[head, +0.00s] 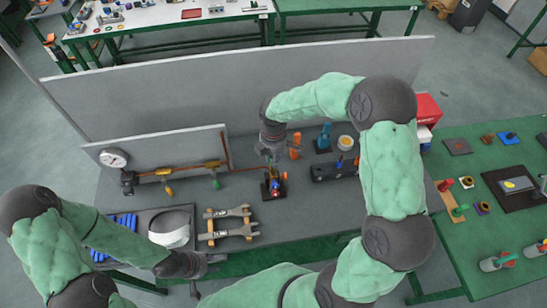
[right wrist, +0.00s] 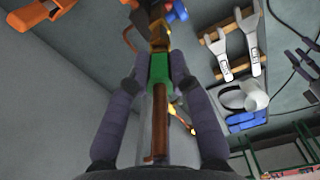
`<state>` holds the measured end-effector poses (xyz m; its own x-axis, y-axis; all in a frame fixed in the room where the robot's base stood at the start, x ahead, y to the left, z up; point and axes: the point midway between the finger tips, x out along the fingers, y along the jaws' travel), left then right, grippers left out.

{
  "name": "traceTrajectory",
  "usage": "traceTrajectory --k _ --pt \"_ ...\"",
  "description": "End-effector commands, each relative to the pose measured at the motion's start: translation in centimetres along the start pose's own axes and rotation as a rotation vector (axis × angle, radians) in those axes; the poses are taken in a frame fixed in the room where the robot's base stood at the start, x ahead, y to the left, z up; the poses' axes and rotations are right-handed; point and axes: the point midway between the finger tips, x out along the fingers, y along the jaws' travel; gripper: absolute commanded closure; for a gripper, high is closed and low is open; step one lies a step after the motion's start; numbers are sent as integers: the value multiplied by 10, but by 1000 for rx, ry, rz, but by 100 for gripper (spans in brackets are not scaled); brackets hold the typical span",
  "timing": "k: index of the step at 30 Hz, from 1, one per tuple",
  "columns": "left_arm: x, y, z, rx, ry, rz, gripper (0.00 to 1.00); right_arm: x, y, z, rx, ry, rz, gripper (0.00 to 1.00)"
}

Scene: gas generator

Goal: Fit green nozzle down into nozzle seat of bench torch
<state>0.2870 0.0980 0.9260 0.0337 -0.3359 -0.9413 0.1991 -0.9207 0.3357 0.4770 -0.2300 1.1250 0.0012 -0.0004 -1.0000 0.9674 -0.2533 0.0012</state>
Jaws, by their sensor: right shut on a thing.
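The bench torch (head: 273,187) stands mid-bench, a dark base with brass, red and blue parts. My right gripper (head: 270,155) points down just above it. In the right wrist view its two fingers (right wrist: 159,75) are shut on the green nozzle (right wrist: 160,73), which has a long copper-brown tube (right wrist: 160,125). The nozzle's far end lines up with the torch's brass part (right wrist: 158,38); I cannot tell whether they touch. The nozzle seat is hidden. My left gripper (head: 197,276) is over the bench's front edge, apart from the torch; its opening is unclear.
Wrenches on a wooden rack (head: 229,224) and a tray (head: 128,218) with blue pieces and a white part lie front left. A gauge panel (head: 160,157) stands behind. An orange item (head: 296,147), blue item (head: 324,137) and black block (head: 330,170) stand right of the torch.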

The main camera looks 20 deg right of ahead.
Motion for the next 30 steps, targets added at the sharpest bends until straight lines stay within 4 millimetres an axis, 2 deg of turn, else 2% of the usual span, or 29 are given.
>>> traceTrajectory --k 29,30 --pt "14 -5 0 0 0 0 60 22 0 0 0 0 1 100" --pt "13 -5 0 0 0 0 60 21 0 0 0 0 1 69"
